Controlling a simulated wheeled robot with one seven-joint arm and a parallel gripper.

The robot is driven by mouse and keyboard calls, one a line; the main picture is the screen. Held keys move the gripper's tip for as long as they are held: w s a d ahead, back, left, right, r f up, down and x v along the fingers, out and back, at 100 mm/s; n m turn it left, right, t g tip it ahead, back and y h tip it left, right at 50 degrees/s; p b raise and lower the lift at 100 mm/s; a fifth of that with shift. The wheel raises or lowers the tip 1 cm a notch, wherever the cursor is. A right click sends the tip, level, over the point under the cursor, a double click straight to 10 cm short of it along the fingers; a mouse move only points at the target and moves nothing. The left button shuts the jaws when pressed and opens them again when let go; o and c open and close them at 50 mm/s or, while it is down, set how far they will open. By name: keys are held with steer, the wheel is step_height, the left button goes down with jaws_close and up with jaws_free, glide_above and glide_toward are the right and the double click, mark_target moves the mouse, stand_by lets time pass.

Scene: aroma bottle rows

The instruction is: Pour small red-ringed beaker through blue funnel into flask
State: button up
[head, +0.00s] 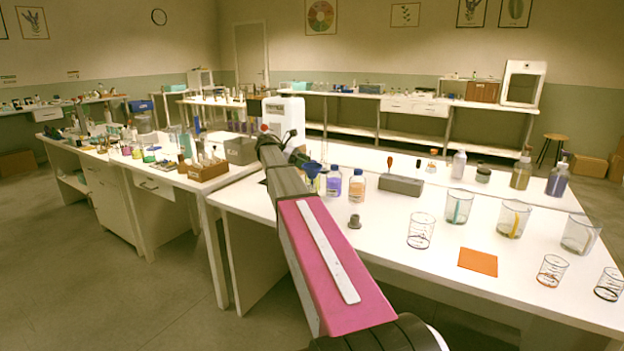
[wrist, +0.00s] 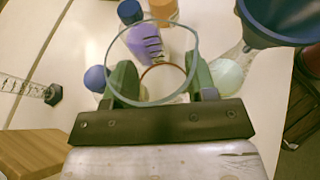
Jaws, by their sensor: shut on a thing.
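In the wrist view, my gripper (wrist: 160,82) is shut on a clear glass beaker (wrist: 150,62), with one green finger on each side. A reddish ring shows low in the beaker through the glass. I cannot tell how far it is tilted. The blue funnel (wrist: 285,18) is at the upper right, apart from the beaker's rim. Below the funnel, the glass flask (wrist: 229,74) holds something pale green and is partly behind the right finger. In the head view, the blue funnel (head: 312,168) shows beside my arm, which hides the gripper and beaker.
A purple bottle (head: 334,183) and an orange bottle (head: 357,186) stand close by. A grey block (head: 400,186) and a grey stopper (head: 354,221) are to the right. A graduated cylinder (wrist: 22,87) and wooden block (wrist: 38,152) lie left in the wrist view. Several beakers stand further right.

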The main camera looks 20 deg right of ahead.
steer(key=w+r, duration=0.5)
steer(key=shift+d, duration=0.25)
stand_by(0.3)
stand_by(0.4)
